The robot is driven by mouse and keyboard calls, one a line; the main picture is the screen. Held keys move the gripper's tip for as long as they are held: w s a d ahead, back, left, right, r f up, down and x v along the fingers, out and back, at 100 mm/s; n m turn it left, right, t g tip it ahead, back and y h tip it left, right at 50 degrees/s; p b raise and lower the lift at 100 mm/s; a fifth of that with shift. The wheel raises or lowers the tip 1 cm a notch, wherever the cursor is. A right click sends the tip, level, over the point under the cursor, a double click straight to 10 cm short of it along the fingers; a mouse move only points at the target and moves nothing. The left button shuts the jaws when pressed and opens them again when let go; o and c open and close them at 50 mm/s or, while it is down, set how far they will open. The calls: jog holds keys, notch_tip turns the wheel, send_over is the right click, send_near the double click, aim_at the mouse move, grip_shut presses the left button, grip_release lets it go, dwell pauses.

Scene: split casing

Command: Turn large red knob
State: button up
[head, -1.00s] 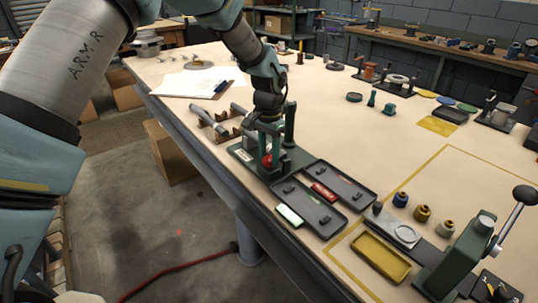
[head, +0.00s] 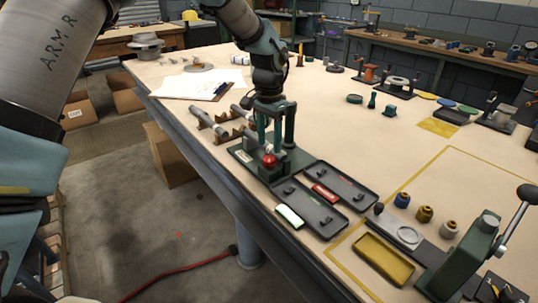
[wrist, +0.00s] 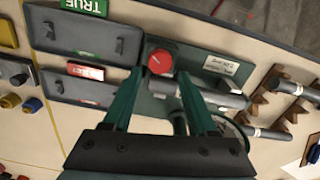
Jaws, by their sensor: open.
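The large red knob (head: 268,160) sits on a dark green fixture (head: 243,157) near the table's front edge. In the wrist view the red knob (wrist: 160,61) has a pale pointer mark on its face. My gripper (head: 266,140) is above and just behind the knob in the head view. In the wrist view its two green fingers (wrist: 160,80) are spread apart, with the knob showing between and slightly beyond their tips. The fingers appear clear of the knob, though their exact height over it cannot be told.
Two dark trays (head: 311,214) lie right of the fixture, with a red label (head: 325,193) and a green label (head: 290,216). Grey cylinders on brown cradles (head: 215,125) stand to the left. A green fixture post (head: 290,128) rises close beside my gripper.

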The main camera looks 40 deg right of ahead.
aim_at(269, 158)
notch_tip(269, 158, up, 6)
jog(key=shift+f+b, duration=0.1)
jog(key=shift+b, duration=0.4)
jog(key=w+a+n, duration=0.3)
jog(key=w+a, duration=0.3)
jog(key=a, duration=0.6)
jog(key=w+a+n, duration=0.4)
jog(key=w+a, duration=0.1)
jog(key=a, duration=0.7)
jog(key=s+a+f+n, duration=0.1)
jog(key=s+a+n, duration=0.2)
jog(key=a, duration=1)
jog(key=s+a+f+n+t, duration=0.1)
jog(key=s+a+n, duration=0.3)
jog(key=a, duration=0.9)
jog(key=shift+n+t, duration=0.3)
jog(key=shift+n, duration=0.5)
